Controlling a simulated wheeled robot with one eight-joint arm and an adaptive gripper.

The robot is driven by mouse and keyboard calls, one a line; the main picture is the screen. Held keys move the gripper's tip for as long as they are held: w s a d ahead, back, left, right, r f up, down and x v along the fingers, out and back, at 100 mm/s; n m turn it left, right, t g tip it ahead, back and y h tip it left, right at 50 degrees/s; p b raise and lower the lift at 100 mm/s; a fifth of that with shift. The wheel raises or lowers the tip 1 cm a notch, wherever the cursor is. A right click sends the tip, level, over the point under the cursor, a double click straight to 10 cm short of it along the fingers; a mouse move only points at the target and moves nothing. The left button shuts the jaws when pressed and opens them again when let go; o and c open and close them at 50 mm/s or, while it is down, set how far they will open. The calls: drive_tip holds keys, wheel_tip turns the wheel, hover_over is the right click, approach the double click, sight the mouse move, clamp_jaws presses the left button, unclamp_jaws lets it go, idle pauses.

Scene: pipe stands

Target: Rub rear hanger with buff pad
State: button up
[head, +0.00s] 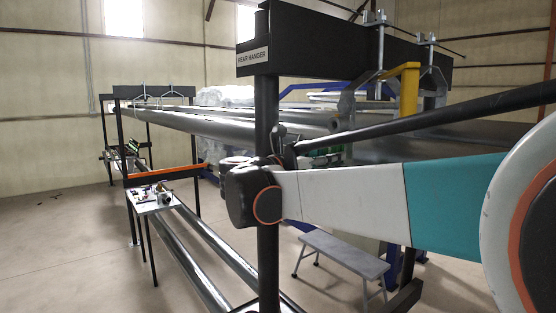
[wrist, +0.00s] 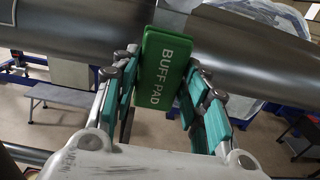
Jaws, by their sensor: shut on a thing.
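The rear hanger (head: 340,42) is a black frame with a white "REAR HANGER" label on its top beam, and its round post (head: 266,130) runs down through the middle of the head view. My gripper (wrist: 163,80) shows in the wrist view with its green-padded fingers closed on either side of the green buff pad (wrist: 161,70), which carries white "BUFF PAD" lettering. A large dark grey cylinder (wrist: 255,50) lies just behind the pad. I cannot tell whether the pad touches it. In the head view my gripper is not clearly made out near the post and my arm.
Long grey pipes (head: 200,124) stretch back to a far black stand (head: 122,120). A small table (head: 155,200) with small items stands at the left. A grey step stool (head: 343,254) is below my arm. A yellow bracket (head: 408,88) hangs under the beam. Floor at the left is open.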

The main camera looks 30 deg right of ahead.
drive_tip(key=a, duration=0.5)
drive_tip(key=shift+s+a, duration=0.35)
drive_tip(key=shift+o, duration=0.8)
drive_tip(key=shift+c, duration=1.4)
